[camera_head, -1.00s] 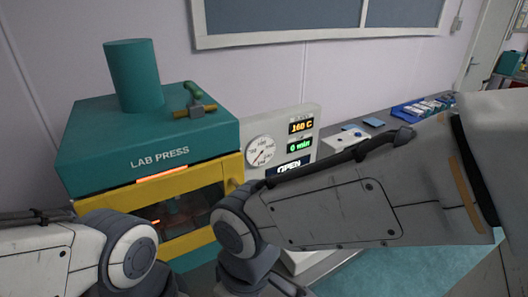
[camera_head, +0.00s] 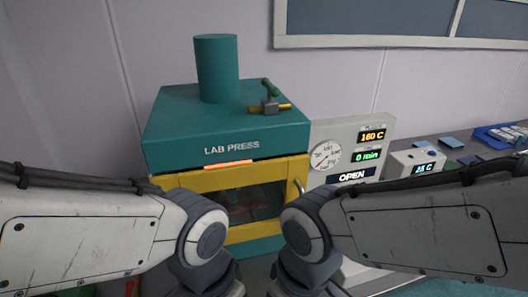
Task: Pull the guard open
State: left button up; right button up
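The guard (camera_head: 285,169) is a yellow frame with a dark see-through window on the front of the teal lab press (camera_head: 180,120). It looks closed across the press front. A grey curved handle (camera_head: 300,188) shows at its right edge. My two arms come in from the left and right and cover the guard's lower left and lower right parts. Both of my grippers are below the picture's lower edge, so their fingers do not show. I see no contact between my arms and the guard.
A control panel (camera_head: 384,126) with a dial and displays reading 160 C, 0 min and OPEN stands right of the press. A small white device (camera_head: 404,161) showing a temperature and a blue tray (camera_head: 497,138) lie farther right on the bench. The wall is close behind.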

aim_at(295, 170)
jog(key=u, duration=1.15)
jog(key=k, duration=0.9)
jog(key=z, duration=0.8)
jog(key=i, duration=0.5)
jog(key=u, duration=0.1)
